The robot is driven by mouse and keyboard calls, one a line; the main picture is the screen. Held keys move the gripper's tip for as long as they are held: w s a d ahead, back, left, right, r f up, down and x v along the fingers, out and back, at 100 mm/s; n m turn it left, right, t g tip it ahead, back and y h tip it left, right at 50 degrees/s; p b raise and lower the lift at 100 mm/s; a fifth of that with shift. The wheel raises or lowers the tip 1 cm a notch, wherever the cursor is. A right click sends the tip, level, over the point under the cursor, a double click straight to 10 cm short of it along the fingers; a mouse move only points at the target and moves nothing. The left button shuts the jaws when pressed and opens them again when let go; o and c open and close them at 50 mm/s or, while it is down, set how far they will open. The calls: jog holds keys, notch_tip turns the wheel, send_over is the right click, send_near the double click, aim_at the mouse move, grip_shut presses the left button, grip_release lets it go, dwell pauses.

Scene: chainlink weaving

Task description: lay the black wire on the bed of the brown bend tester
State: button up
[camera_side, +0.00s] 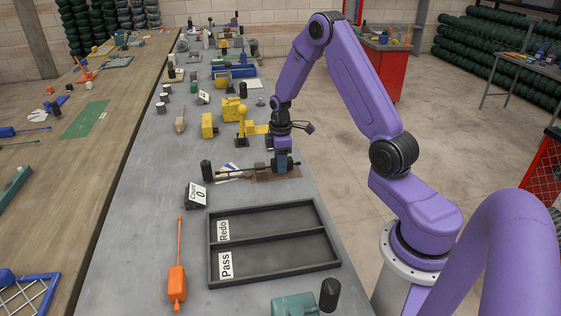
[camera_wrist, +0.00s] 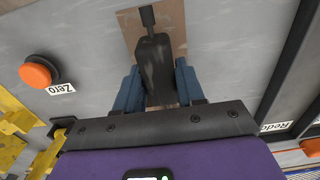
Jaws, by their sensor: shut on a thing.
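The brown bend tester (camera_side: 262,177) is a low brown plate with dark parts on the grey bench, below my arm. Its brown plate (camera_wrist: 130,27) also shows in the wrist view. My gripper (camera_side: 284,163) is down at the tester's right part. In the wrist view, its blue fingers (camera_wrist: 156,90) are on both sides of a dark handle-like piece (camera_wrist: 153,55) with a short stem, over the plate. It is shut on this piece. I cannot make out the wire for certain.
A black tray (camera_side: 213,258) with Redo and Pass compartments stands nearer the camera and looks empty. A counter display (camera_side: 196,195) and an orange tool (camera_side: 177,275) lie left. Yellow devices (camera_side: 230,110) stand behind. An orange button (camera_wrist: 37,75) marked Zero shows in the wrist view.

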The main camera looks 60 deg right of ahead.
jog(key=shift+f, duration=0.65)
jog(key=o, duration=1.2)
notch_tip(320, 180, up, 17)
jog(key=shift+r, duration=0.2)
